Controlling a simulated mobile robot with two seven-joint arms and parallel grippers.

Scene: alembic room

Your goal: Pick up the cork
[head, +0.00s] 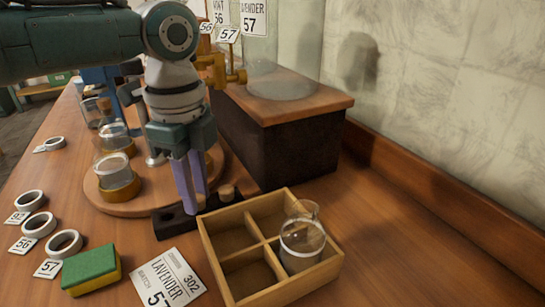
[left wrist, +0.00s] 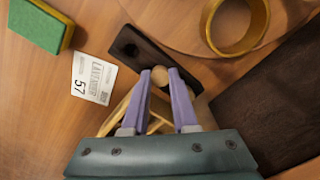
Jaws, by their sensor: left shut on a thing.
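My left gripper (head: 191,208) reaches down to a dark block (head: 165,223) on the table. Its two purple fingers are close together at the block. In the left wrist view, the fingertips (left wrist: 160,74) are shut on a round tan cork (left wrist: 158,77), which lies over the dark block (left wrist: 130,45). I cannot tell whether this cork is still seated in the block. In the head view the fingers hide it. Another cork (head: 226,191) stands at the block's right end, just right of the fingers. My right gripper is not in view.
A divided wooden crate (head: 212,255) stands right of the block, with a glass flask (head: 302,240) in one compartment. A round wooden board with glassware (head: 115,170) is at left. A Lavender card (head: 165,280) and green sponge (head: 91,268) lie in front.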

